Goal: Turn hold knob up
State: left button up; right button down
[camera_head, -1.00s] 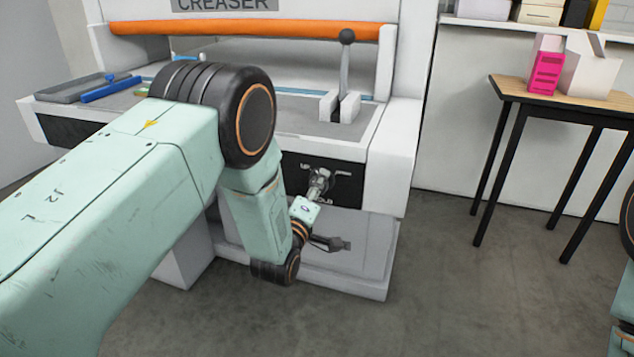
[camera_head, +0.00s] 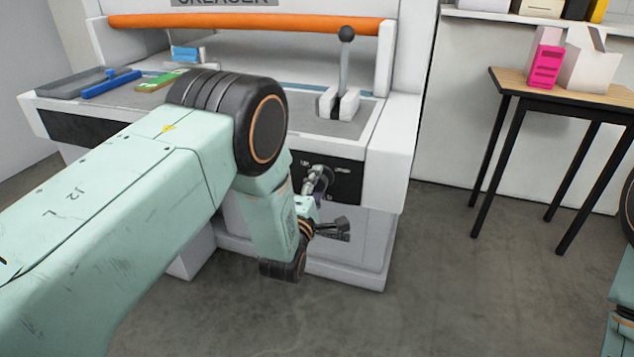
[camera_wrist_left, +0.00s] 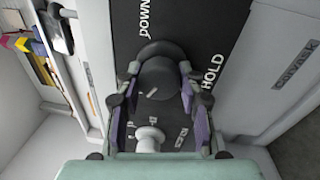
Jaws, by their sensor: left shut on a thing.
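The dark round hold knob (camera_wrist_left: 158,75) is on the black panel (camera_wrist_left: 205,30) of the creaser, beside the word HOLD in the left wrist view. A short white mark shows on its face. My left gripper (camera_wrist_left: 157,92) is shut on the knob, with a purple-padded finger on either side of it. In the head view the left gripper (camera_head: 318,180) is at the panel on the machine's front, and it mostly hides the knob there. My right gripper is not in view.
A pale round knob (camera_wrist_left: 150,138) sits near the gripper in the wrist view. A lever with a black ball (camera_head: 346,34) stands on the creaser's bed above the panel. A table (camera_head: 510,83) with boxes stands to the right. The floor between is clear.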

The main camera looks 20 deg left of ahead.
pick_arm(q)
jog(key=shift+f, duration=0.15)
jog(key=o, duration=1.2)
jog(key=shift+s, duration=0.1)
jog(key=s, duration=1.2)
jog(key=shift+d+f, duration=0.1)
jog(key=shift+f, duration=0.3)
jog(key=shift+w, duration=0.1)
